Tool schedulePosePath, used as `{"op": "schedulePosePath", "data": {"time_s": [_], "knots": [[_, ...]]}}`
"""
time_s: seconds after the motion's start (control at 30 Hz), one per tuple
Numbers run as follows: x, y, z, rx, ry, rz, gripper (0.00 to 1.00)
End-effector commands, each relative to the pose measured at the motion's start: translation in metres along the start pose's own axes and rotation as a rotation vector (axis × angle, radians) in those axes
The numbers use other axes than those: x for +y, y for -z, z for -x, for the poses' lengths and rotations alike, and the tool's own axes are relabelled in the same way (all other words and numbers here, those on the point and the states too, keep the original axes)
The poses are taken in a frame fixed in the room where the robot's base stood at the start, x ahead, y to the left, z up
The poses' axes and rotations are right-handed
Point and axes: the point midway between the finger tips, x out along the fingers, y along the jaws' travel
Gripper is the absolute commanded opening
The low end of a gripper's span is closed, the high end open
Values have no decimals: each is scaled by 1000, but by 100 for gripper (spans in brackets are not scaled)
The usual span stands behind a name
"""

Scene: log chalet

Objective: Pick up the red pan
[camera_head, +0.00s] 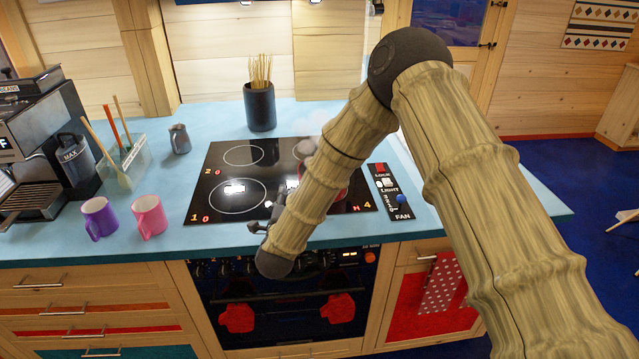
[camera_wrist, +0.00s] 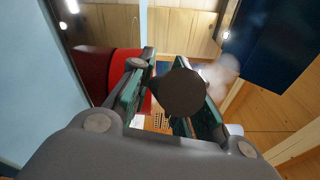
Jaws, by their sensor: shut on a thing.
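The red pan (camera_wrist: 120,64) shows in the wrist view as a curved red wall just left of my gripper's fingers. A dark round end (camera_wrist: 183,93), which looks like the tip of its handle, sits between the fingers. My gripper (camera_wrist: 164,62) is shut on the pan there. In the head view my gripper (camera_head: 264,219) is partly seen beside my arm's end, over the front of the black cooktop (camera_head: 222,217). My arm hides most of the pan there; a red curve on the cooktop may be the pan or a burner.
Left on the blue counter (camera_head: 210,232) are a purple mug (camera_head: 98,218), a pink mug (camera_head: 149,216), a coffee machine (camera_head: 35,140) and a small metal jug (camera_head: 179,139). A black holder (camera_head: 260,107) stands behind the cooktop. An oven (camera_head: 280,310) is below.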

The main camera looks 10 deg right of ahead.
Motion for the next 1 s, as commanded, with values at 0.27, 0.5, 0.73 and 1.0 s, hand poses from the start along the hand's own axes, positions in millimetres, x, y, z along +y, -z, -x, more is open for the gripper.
{"op": "schedulePosePath", "data": {"time_s": [0.27,0.5,0.73,1.0], "knots": [[-2,-1,-1,0,5,0,0],[-9,-2,-1,0,5,-1,0],[-33,-7,-1,0,7,-2,0],[-69,-15,-1,0,9,-1,0]]}}
